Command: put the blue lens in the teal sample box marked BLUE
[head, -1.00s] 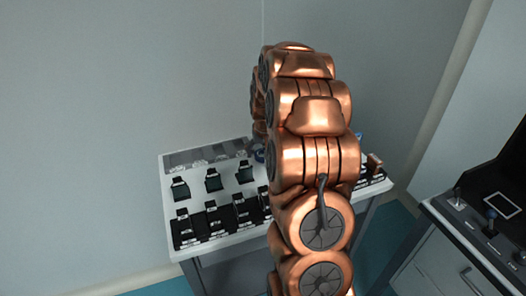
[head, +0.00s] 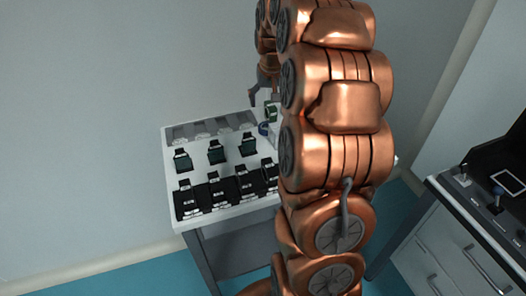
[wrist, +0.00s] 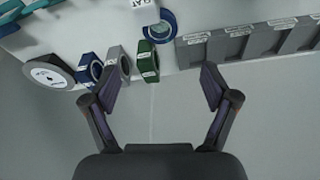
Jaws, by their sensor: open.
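In the wrist view a blue ring-shaped piece (wrist: 163,28) lies flat on the white table, and a blue-rimmed upright mount (wrist: 86,68) stands further left. I cannot tell which is the blue lens. In the head view a blue piece (head: 263,128) shows beside my arm. Three dark teal boxes (head: 216,152) stand on the table; their markings are too small to read. Teal pieces (wrist: 38,5) also show at the wrist view's upper left corner. My gripper (wrist: 160,75) is open and empty, its fingertips apart beyond the table's edge, near a green mount (wrist: 147,62).
A grey mount (wrist: 116,64) and a dark round piece with a white face (wrist: 48,74) stand along the edge. A grey compartment row (wrist: 225,45) lies right. Black holders (head: 217,194) line the table's front. My arm hides its right part.

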